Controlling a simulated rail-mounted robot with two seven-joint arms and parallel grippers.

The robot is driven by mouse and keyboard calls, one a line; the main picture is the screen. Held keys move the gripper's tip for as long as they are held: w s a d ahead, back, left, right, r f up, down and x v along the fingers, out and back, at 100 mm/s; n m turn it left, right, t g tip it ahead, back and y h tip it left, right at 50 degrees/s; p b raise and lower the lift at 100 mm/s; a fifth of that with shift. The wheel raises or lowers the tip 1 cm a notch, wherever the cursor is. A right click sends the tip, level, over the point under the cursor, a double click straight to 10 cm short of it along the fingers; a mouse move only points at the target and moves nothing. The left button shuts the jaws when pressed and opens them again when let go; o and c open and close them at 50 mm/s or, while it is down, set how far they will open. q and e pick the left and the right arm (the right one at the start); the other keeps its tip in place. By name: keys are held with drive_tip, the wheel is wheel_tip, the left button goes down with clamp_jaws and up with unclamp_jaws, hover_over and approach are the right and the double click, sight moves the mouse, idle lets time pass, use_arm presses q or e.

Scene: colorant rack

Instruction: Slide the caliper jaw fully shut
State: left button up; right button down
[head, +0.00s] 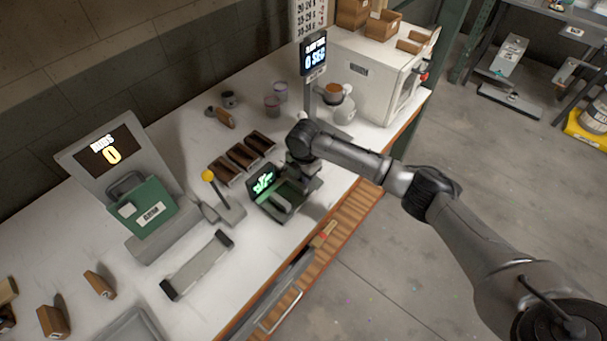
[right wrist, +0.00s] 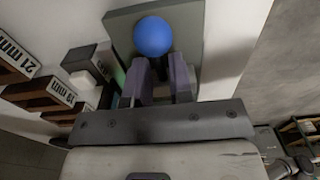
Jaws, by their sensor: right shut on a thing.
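The caliper (head: 283,206) is a dark grey device with a lit green display (head: 263,180), standing on the white bench. My right gripper (head: 301,180) reaches down over its right end, and its fingertips are hard to make out there. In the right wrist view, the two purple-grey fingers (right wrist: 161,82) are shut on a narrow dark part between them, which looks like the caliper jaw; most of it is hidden. I cannot tell whether the jaw touches the ball. My left gripper is not in view.
Brown wooden blocks (head: 243,156) stand left of the caliper; labels reading 21 mm (right wrist: 18,52) and 19 mm show up close. A yellow-knobbed lever (head: 223,205) stands nearby.

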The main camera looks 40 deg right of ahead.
sight(291, 194)
drive_tip(key=shift+a+r+p, duration=0.15)
drive_tip(key=shift+p, duration=0.2)
drive_tip(key=a+p, duration=0.2)
drive_tip(key=s+a+p, duration=0.1)
drive_tip(key=a+p, duration=0.1)
drive_tip(key=a, duration=0.1)
drive_tip(key=shift+a+p, duration=0.1)
drive_tip(key=shift+p, duration=0.2)
drive_tip(key=c, duration=1.2)
unclamp_jaws()
